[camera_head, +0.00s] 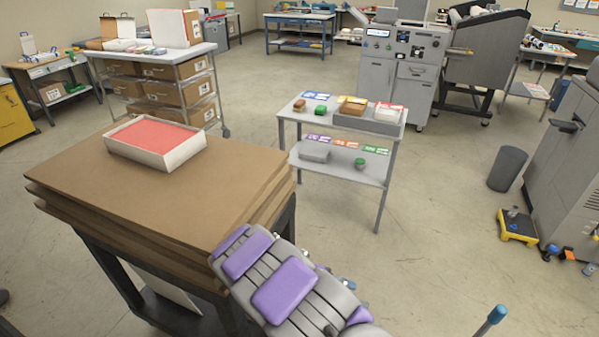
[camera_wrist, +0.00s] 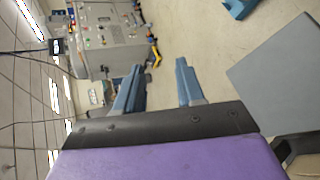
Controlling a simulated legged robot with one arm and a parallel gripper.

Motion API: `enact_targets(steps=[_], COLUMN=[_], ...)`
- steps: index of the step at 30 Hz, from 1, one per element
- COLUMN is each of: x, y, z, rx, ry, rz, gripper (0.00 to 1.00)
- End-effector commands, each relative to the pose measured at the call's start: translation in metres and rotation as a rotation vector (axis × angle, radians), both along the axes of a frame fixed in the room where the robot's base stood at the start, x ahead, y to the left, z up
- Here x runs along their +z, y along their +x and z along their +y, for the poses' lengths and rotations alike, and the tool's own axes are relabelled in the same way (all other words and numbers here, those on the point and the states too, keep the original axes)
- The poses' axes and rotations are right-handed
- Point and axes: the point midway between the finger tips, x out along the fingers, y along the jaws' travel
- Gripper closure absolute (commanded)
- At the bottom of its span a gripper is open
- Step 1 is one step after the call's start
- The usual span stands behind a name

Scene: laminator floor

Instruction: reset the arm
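My arm, grey with purple pads, rises from the bottom of the head view, just right of the brown board stack (camera_head: 150,185). Its end is mostly hidden behind its own links there. In the wrist view my gripper (camera_wrist: 158,88) shows two blue fingers set well apart beyond a black and purple link. Only floor shows between them, and nothing is held. The wrist picture is turned on its side.
An open white box with a red top surface (camera_head: 155,141) sits on the board stack. A grey two-level table (camera_head: 335,167) with small coloured items stands ahead. A grey bin (camera_head: 507,168) and yellow step (camera_head: 517,227) are at right. Floor between is clear.

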Motion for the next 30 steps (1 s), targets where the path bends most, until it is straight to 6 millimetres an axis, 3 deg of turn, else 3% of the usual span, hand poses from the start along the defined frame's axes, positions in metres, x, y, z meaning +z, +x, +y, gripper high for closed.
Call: enact_targets(steps=[1, 6, 15, 23, 30], x=[0.020, 0.069, 0.136, 0.175, 0.200], y=[-0.003, -0.026, -0.085, -0.145, -0.201], z=[-0.012, -0.044, -0.080, -0.089, -0.081], rx=[-0.043, -0.166, -0.348, -0.455, -0.502], ry=[0.015, 0.071, 0.231, 0.415, 0.612], rz=[-0.009, -0.007, 0.003, 0.014, 0.018], gripper=[0.62, 0.62, 0.62, 0.62, 0.62])
